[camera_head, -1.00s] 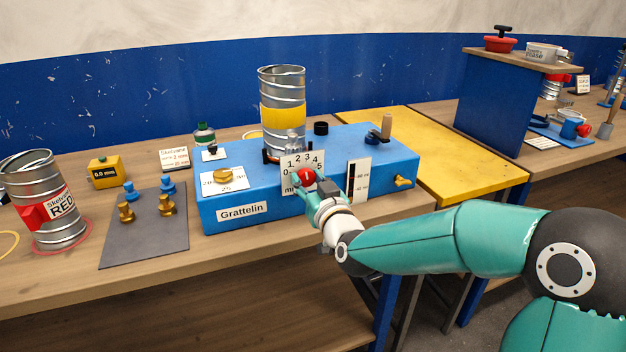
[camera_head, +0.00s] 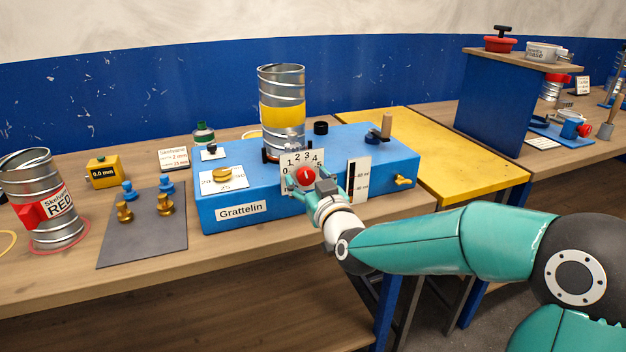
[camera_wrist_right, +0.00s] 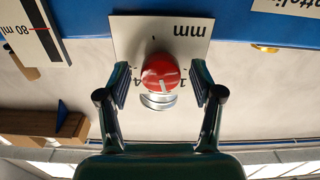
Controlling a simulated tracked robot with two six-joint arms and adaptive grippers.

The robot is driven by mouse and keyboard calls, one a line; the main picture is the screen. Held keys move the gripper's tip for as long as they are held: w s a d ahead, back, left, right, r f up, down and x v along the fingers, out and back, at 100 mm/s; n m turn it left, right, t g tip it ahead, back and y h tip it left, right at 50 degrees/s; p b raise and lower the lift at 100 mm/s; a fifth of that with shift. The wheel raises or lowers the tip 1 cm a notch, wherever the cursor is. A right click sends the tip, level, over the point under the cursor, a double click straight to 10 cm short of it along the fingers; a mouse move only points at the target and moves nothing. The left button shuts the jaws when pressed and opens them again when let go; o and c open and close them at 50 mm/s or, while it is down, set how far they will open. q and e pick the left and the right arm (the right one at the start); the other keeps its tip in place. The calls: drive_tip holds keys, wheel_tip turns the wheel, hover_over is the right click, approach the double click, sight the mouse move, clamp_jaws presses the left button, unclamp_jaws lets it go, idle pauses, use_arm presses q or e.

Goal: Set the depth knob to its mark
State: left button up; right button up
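The red depth knob (camera_head: 306,176) sits on the white scale plate (camera_head: 289,160) on the front of the blue Grattelin machine (camera_head: 370,152). The plate is numbered 0 to 5 with "mm" below. The knob's white line points up, around 2 to 3; the exact reading is unclear. My right gripper (camera_head: 312,186) is open around the knob. In the right wrist view, the fingers of the right gripper (camera_wrist_right: 161,88) stand either side of the knob (camera_wrist_right: 160,74), with a gap on each side. My left gripper is out of view.
A metal spiral duct (camera_head: 282,90) with a yellow band stands on the machine. A gold knob (camera_head: 222,175) is left of it, a yellow lever (camera_head: 404,181) at the right end. A grey mat (camera_head: 150,225) with pegs lies left. The yellow table (camera_head: 440,150) is clear.

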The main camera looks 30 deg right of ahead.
drive_tip(key=shift+s, duration=0.1)
drive_tip(key=v, duration=1.1)
drive_tip(key=shift+s, duration=0.4)
drive_tip(key=shift+f, duration=0.1)
drive_tip(key=a+f+n+g+y+p, duration=0.1)
drive_tip(key=a+f+g+y+p, duration=0.3)
drive_tip(key=f, duration=0.8)
drive_tip(key=a+f+n+g+y+p, duration=0.1)
drive_tip(key=a+f+g+p, duration=0.45)
drive_tip(key=f, duration=0.75)
drive_tip(key=s+a+f+m+g+y, duration=0.1)
drive_tip(key=s+a+f+g, duration=0.2)
drive_tip(key=s+a+f, duration=0.2)
drive_tip(key=s+a+f+m+g+y, duration=0.1)
drive_tip(key=s+a+f+g+y, duration=0.1)
drive_tip(key=s+a+f+g, duration=0.2)
drive_tip(key=s+a+f, duration=0.1)
drive_tip(key=s+f, duration=0.2)
drive_tip(key=s, duration=0.4)
drive_tip(key=shift+s+a+f+p, duration=0.15)
drive_tip(key=shift+a+f+p, duration=0.2)
drive_tip(key=shift+a+p, duration=0.05)
